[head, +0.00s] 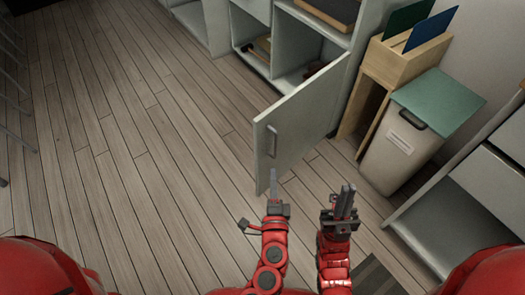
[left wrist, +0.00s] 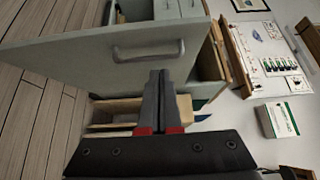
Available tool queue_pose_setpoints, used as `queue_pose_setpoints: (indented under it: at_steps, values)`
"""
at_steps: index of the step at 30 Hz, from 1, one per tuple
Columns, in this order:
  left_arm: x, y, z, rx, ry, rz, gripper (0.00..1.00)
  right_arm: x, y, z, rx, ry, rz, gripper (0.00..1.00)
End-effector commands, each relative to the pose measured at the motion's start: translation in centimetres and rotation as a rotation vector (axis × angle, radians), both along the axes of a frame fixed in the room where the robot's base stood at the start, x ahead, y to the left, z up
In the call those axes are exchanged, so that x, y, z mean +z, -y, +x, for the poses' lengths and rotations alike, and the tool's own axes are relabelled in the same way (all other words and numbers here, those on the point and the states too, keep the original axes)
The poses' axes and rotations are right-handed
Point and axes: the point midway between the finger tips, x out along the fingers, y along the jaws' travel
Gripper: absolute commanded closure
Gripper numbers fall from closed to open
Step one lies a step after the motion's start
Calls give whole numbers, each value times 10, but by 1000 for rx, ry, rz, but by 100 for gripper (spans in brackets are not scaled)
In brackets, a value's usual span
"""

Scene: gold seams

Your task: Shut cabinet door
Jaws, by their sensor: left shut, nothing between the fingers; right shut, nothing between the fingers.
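The cabinet door (head: 302,122) is pale grey-green and stands swung open from the low cabinet (head: 262,88), whose inside shows behind it. Its bar handle (head: 271,141) is near the free edge. My left gripper (head: 273,178) is shut and empty, just below the door's lower free corner in the head view. In the left wrist view the door (left wrist: 75,52) fills the upper left, its handle (left wrist: 148,50) just beyond my shut fingertips (left wrist: 158,75). I cannot tell whether they touch the door. My right gripper (head: 345,192) is shut and empty, right of the left one.
A grey bin with a green lid (head: 438,100) and a wooden stand (head: 392,62) holding blue and green panels are right of the door. Another cabinet (head: 480,180) stands at the right edge. The wooden floor (head: 130,140) on the left is clear.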

Motion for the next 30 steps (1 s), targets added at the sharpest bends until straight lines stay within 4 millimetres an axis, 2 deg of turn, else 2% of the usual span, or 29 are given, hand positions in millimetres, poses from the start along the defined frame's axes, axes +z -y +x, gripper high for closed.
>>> queue_pose_setpoints:
  at_steps: [3, 10, 18, 30]
  values:
    - [1, -2, 27, 7, 4, -6, 100, -4, 0, -1, -1, 3, -4, 100]
    - [0, -2, 77, 2, 2, -4, 100, -9, 0, -2, -2, 9, -12, 100]
    - [0, -26, 97, 0, -1, -2, 100, -8, 0, -2, -1, 10, -13, 100]
    - [0, -29, 101, -5, 0, -2, 100, -8, 0, -2, -1, 11, -14, 100]
